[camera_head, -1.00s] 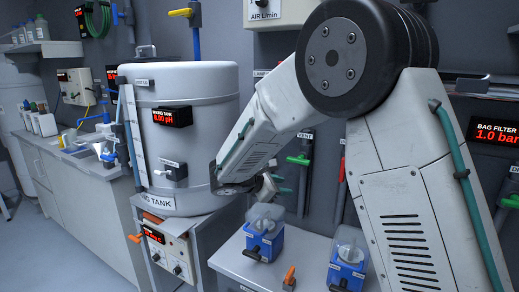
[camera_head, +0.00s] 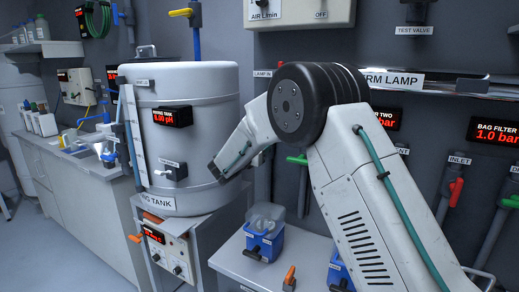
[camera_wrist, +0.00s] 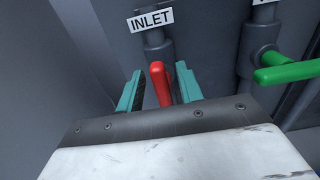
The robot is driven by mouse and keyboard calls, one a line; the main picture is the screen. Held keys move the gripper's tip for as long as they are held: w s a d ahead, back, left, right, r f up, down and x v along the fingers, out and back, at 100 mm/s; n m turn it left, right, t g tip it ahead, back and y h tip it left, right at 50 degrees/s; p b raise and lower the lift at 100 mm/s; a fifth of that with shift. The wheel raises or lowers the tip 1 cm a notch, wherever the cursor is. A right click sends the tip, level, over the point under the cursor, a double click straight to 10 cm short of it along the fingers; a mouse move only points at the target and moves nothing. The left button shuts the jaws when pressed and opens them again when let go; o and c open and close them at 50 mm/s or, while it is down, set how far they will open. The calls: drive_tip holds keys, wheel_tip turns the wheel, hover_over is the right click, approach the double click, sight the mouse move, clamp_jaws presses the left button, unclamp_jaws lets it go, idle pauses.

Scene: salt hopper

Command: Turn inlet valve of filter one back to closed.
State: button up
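In the wrist view a valve labelled INLET has a red handle (camera_wrist: 160,84) that hangs from its grey body (camera_wrist: 157,50), roughly in line with the pipe. My gripper (camera_wrist: 159,88) is open, with one teal finger on each side of this handle. A gap shows at the left finger; the right finger is very close to the handle, and I cannot tell if it touches. No filter number shows on the label. In the head view my gripper is hidden behind my arm.
A green valve handle (camera_wrist: 288,72) is close on the right in the wrist view. In the head view, the grey tank (camera_head: 203,105) and a bench with a blue-based container (camera_head: 264,242) stand near my arm. Another INLET valve with a red handle (camera_head: 456,191) is at right.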

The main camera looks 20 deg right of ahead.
drive_tip(key=shift+w+d, duration=0.25)
clamp_jaws()
